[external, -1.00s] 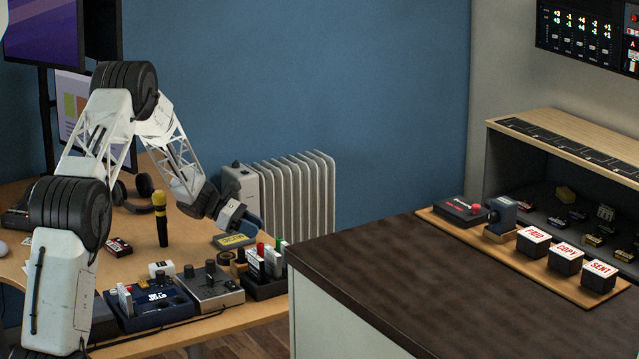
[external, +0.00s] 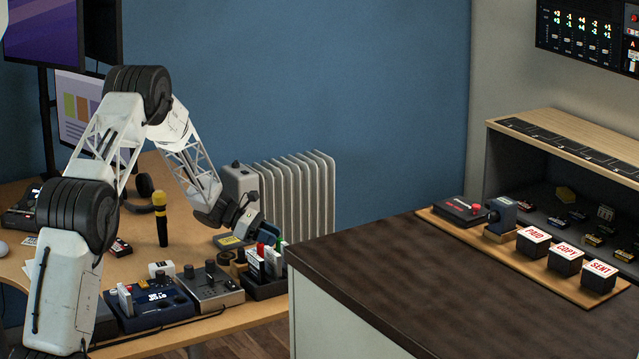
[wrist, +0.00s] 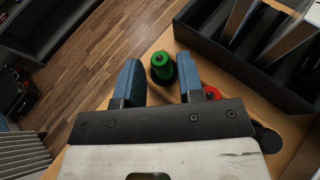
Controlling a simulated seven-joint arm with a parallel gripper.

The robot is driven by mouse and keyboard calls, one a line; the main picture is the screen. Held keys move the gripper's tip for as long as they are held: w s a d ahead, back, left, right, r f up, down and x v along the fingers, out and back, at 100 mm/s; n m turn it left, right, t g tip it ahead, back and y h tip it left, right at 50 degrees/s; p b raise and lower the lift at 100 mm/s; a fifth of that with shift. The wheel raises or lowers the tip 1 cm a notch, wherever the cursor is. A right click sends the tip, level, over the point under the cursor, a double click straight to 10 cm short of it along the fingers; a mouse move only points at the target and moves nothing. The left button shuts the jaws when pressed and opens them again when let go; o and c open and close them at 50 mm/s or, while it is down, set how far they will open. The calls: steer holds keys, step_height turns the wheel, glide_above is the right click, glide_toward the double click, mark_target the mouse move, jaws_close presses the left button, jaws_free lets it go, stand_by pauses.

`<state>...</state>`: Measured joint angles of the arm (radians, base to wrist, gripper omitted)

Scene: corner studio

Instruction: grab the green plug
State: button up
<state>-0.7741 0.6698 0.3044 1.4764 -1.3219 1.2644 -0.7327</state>
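The green plug (wrist: 163,66) stands on the wooden desk in the wrist view, its green top above a dark body. My gripper (wrist: 158,60) is open, with one blue finger on each side of the plug. The plug appears between the fingertips, nearer the right finger; I cannot tell whether they touch. In the external view my gripper (external: 266,231) is low over the right end of the desk. There the green plug (external: 282,243) is a small green sliver, mostly hidden.
A red plug (wrist: 212,92) stands just right of my right finger. A black divided rack (wrist: 245,65) holding upright cases is close on the right. The desk edge and wooden floor (wrist: 110,40) lie to the left. A yellow-topped microphone (external: 160,218) stands on the desk.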

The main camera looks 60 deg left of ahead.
steer(key=shift+w+d+f, duration=0.2)
steer(key=shift+w+d, duration=0.15)
stand_by(0.3)
jaws_close()
step_height(320, 180, up, 10)
stand_by(0.8)
stand_by(0.5)
